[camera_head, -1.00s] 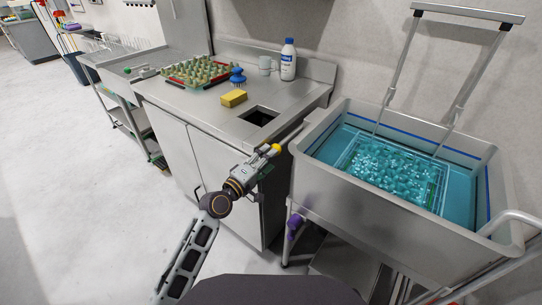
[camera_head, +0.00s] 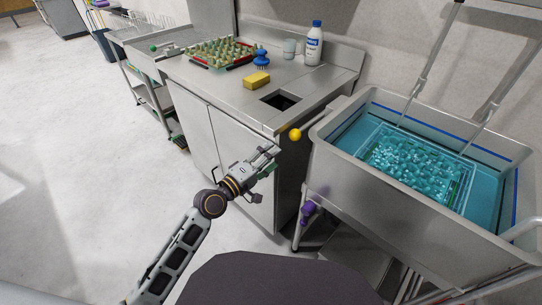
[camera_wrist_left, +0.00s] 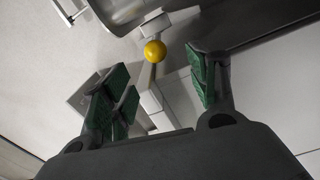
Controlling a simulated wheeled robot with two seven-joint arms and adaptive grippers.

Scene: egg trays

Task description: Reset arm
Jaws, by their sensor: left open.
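My left gripper (camera_head: 268,160) is open and empty in the head view, in front of the metal counter's cabinet and below the counter top. In the left wrist view its two green-padded fingers (camera_wrist_left: 160,92) stand apart with nothing between them. A yellow ball-shaped knob (camera_head: 295,134) is beyond the fingertips, by the gap between counter and sink. It also shows in the left wrist view (camera_wrist_left: 154,51), ahead of the fingers and apart from them. My right gripper is not in view.
The metal counter (camera_head: 228,92) bears an egg tray (camera_head: 222,53), a yellow sponge (camera_head: 256,80), a blue brush (camera_head: 261,59), a mug (camera_head: 290,48) and a white bottle (camera_head: 314,44). A water-filled sink (camera_head: 345,170) with a submerged tray stands right. Floor at left is clear.

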